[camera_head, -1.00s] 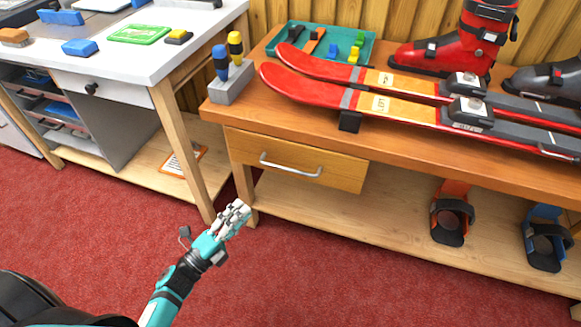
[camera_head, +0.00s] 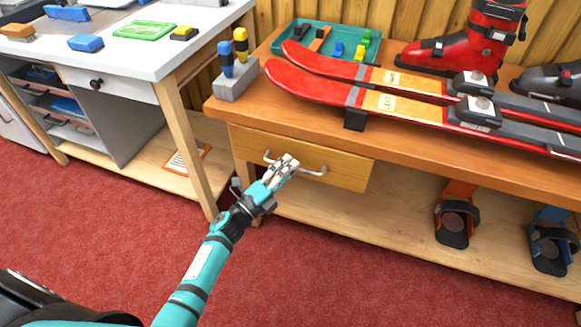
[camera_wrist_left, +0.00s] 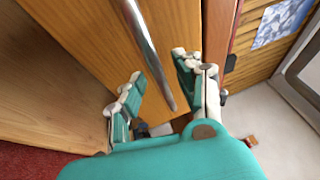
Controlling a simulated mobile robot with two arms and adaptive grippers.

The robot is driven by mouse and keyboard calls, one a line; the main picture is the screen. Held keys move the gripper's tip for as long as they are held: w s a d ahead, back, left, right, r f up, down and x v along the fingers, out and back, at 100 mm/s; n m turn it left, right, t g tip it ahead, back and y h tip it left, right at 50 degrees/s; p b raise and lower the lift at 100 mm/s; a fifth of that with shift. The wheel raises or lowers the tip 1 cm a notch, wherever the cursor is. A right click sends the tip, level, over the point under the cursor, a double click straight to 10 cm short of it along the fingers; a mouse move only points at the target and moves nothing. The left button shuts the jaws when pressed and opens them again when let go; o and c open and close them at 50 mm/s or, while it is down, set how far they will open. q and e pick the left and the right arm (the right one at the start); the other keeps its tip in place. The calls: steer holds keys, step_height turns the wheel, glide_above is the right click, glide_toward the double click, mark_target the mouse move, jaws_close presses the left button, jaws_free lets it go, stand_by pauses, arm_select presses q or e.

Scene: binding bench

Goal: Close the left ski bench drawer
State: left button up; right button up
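The drawer (camera_head: 345,172) is a light wood front with a curved metal handle (camera_head: 316,172) under the left part of the ski bench (camera_head: 400,146). How far it stands out is hard to tell. My left gripper (camera_head: 287,164) is in front of the handle and hides its middle. In the left wrist view, the handle (camera_wrist_left: 150,55) runs between the spread fingers of the gripper (camera_wrist_left: 160,72), against the drawer front (camera_wrist_left: 90,30). The fingers are open, with space around the bar. My right gripper is out of view.
Red skis (camera_head: 340,90), a teal tray (camera_head: 376,44) and a grey tool block (camera_head: 236,82) are on the bench top. Snowshoe-like bindings (camera_head: 455,215) stand on the lower shelf (camera_head: 380,228). A white workbench (camera_head: 140,52) is at left. Red carpet (camera_head: 300,280) in front is clear.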

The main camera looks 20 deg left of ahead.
arm_select(q)
steer(key=shift+w+d+r, duration=0.15)
steer(key=shift+w+d, duration=0.15)
steer(key=shift+w, duration=0.25)
jaws_close()
